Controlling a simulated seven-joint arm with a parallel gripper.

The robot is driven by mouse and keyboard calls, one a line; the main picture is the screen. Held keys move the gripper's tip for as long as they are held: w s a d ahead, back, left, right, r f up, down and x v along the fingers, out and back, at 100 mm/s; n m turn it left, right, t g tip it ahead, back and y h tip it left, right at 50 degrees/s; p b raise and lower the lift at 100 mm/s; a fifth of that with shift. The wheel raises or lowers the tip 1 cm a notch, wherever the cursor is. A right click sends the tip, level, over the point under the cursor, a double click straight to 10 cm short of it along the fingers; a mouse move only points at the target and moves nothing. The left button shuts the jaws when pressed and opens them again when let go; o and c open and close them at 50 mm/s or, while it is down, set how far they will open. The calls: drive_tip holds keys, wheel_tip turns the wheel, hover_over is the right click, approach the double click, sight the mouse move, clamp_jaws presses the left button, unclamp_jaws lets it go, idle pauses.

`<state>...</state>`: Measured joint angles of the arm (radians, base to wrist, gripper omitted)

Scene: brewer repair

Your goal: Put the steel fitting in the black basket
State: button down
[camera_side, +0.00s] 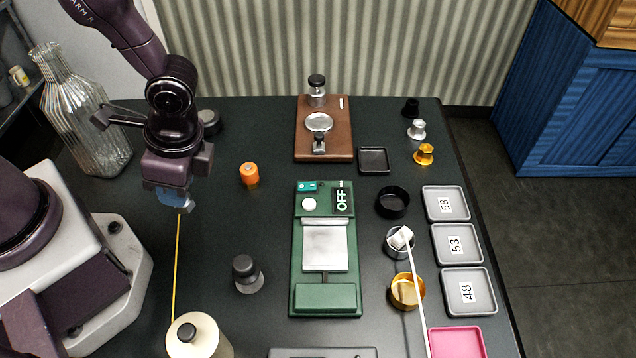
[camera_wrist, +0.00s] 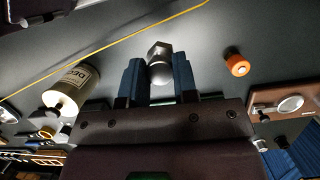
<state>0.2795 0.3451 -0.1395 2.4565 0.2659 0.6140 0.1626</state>
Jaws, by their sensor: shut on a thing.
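My gripper (camera_side: 175,203) is at the left of the table, well left of the baskets. In the wrist view its two blue fingers (camera_wrist: 158,82) are shut on the steel fitting (camera_wrist: 159,62), a shiny piece with a hexagonal end that sticks out past the fingertips. In the side view the fitting is mostly hidden by the fingers. The black basket (camera_side: 378,203) is a round, dark, open cup on the right side of the table, and it looks empty.
A steel basket (camera_side: 390,247) with a white piece in it and a brass basket (camera_side: 405,304) stand in front of the black one. A yellow cord (camera_side: 175,270) runs beneath my gripper.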

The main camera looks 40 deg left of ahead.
drive_tip(key=w+d+r+m+t+h, duration=0.1)
drive_tip(key=w+d+r+m+t, duration=0.15)
drive_tip(key=w+d+m, duration=0.65)
drive_tip(key=w+d+r+m+t, duration=0.25)
drive_tip(key=w+m, duration=0.45)
drive_tip(key=m, duration=0.6)
approach(393, 200)
drive_tip(key=shift+w+a+f, duration=0.25)
drive_tip(key=shift+w+a, duration=0.05)
drive_tip(key=shift+a, duration=0.05)
drive_tip(key=shift+s+d+x, duration=0.1)
drive_tip(key=shift+d+x, duration=0.05)
drive_tip(key=shift+x, duration=0.7)
drive_tip(key=shift+s+d+x, duration=0.1)
drive_tip(key=shift+d+x, duration=0.05)
drive_tip(key=shift+x, duration=0.75)
drive_tip(key=shift+f, duration=0.25)
drive_tip(key=c, duration=0.9)
unclamp_jaws()
